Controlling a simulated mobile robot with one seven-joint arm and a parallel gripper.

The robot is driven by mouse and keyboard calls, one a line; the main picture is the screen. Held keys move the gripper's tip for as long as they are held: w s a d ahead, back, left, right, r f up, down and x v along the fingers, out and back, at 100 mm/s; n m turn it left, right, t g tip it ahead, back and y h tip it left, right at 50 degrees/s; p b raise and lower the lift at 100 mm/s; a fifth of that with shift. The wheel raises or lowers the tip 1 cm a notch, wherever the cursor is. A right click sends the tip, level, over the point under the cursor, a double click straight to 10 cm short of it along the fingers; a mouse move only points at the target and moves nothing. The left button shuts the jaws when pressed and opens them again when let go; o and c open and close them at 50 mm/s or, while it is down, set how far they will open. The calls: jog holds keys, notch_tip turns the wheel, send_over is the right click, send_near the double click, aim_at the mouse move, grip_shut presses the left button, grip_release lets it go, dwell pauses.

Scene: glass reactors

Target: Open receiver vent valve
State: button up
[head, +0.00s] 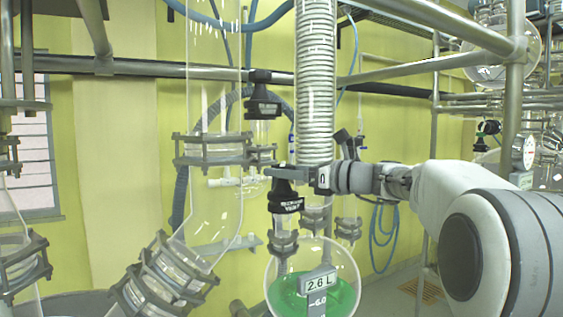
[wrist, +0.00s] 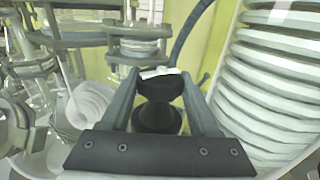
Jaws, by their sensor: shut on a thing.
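The receiver vent valve (head: 286,204) is a black cap with a white label, above a glass neck of the round receiver flask (head: 352,275). My gripper (head: 282,172) reaches in from the right at the top of this valve. In the wrist view, the two grey fingers of my gripper (wrist: 160,100) are shut on the valve's black knob (wrist: 160,88), one on each side. A white label edge shows at the top of the knob. The fingers partly hide the valve's top in the head view.
The coiled glass condenser (head: 315,80) rises just behind my gripper and fills the right of the wrist view. Another black valve (head: 262,95) stands above left. A clamped glass column (head: 213,150) is at left. Metal rails (head: 130,67) cross behind. The flask holds green liquid.

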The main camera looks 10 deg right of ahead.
dwell(0.4)
jog(key=o, duration=1.1)
jog(key=b+v, duration=0.1)
jog(key=v, duration=1.6)
jog(key=shift+d, duration=0.3)
